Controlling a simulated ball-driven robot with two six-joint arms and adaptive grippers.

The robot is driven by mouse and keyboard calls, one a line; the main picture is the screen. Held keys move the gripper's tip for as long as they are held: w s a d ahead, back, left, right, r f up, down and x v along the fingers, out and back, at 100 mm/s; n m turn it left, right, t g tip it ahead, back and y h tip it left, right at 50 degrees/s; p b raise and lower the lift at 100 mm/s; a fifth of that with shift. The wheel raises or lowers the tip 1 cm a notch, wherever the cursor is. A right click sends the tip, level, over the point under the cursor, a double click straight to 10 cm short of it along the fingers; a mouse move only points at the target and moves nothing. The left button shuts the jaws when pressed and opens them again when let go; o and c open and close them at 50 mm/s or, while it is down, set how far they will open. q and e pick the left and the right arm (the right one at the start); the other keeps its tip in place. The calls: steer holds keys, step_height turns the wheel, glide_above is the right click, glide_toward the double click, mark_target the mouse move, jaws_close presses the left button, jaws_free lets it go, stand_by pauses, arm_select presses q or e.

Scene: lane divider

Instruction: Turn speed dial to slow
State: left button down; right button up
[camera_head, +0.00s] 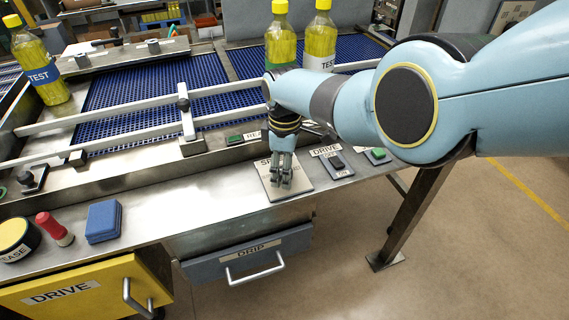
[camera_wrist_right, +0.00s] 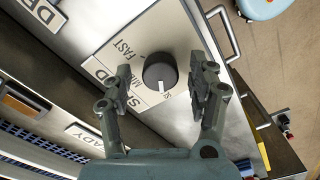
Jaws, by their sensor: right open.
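The speed dial (camera_wrist_right: 160,72) is a dark round knob with a white mark, on a pale plate (camera_head: 266,190) on the steel bench front. In the right wrist view, the plate shows FAST, MID and a third label partly hidden near the knob. The white mark sits on the knob's lower edge in that view, toward that third label. My right gripper (camera_head: 281,180) points down over the plate and hides the dial in the head view. In the wrist view, its open fingers (camera_wrist_right: 160,80) stand either side of the knob, with gaps visible. My left gripper is not in view.
A DRIVE switch plate (camera_head: 333,161) and a green button (camera_head: 378,155) are close on the right. A READY button (camera_head: 235,139) and rail are behind. A blue block (camera_head: 103,221) and red-topped object (camera_head: 54,229) stand left. DRIP drawer (camera_head: 250,255) is below.

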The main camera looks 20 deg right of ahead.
step_height(320, 180, up, 12)
stand_by(0.6)
